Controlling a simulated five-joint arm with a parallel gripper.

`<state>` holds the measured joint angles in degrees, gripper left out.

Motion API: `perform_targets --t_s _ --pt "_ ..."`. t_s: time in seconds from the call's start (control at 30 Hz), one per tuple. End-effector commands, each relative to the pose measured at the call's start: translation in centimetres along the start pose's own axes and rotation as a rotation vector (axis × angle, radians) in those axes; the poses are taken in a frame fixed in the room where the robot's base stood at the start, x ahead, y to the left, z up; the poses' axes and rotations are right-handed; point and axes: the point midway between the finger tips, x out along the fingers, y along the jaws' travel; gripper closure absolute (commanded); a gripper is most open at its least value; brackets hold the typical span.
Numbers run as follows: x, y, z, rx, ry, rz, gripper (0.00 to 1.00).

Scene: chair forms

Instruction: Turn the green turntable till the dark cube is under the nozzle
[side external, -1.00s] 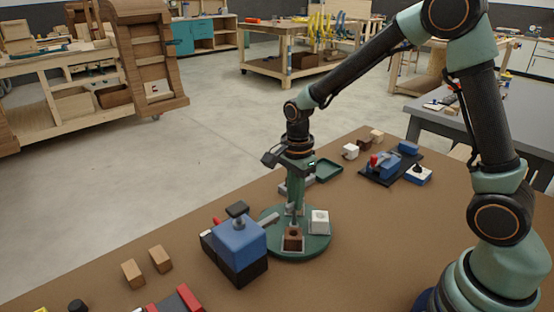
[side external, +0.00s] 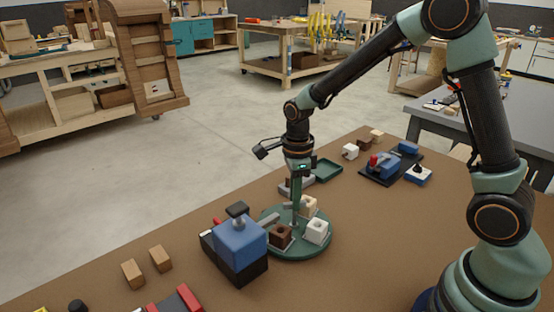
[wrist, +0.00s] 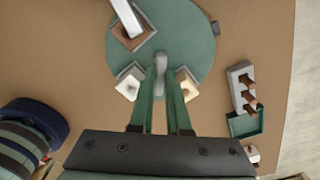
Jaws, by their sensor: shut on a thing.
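The green turntable (side external: 300,252) carries a dark brown cube (side external: 281,235) at its front left, a white cube (side external: 316,231) at its front right and a pale wood cube (side external: 308,206) behind. My gripper (side external: 294,222) points down at the turntable's middle. In the wrist view my gripper (wrist: 161,85) is shut on the grey upright handle (wrist: 160,65). There the grey nozzle arm (wrist: 124,15) overlaps the dark cube (wrist: 133,42), hiding part of it. Its height above the cube cannot be told. From the side, the arm reaches from the blue machine, behind the cube.
The blue machine (side external: 240,243) on its black base stands close to the turntable's left. A green tray (side external: 326,170) and a grey block with slots (wrist: 240,84) lie behind. Two wood blocks (side external: 146,266) lie at left.

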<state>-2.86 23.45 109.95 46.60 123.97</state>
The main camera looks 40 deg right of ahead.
Motion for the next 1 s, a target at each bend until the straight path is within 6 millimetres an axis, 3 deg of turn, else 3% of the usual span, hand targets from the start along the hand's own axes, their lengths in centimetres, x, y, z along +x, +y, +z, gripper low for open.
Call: perform_targets --t_s 0.5,1.0 --pt "-0.21 -0.03 0.0 0.205 0.0 0.0 1.0" --pt "-0.21 -0.03 0.0 0.258 0.0 0.0 1.0"
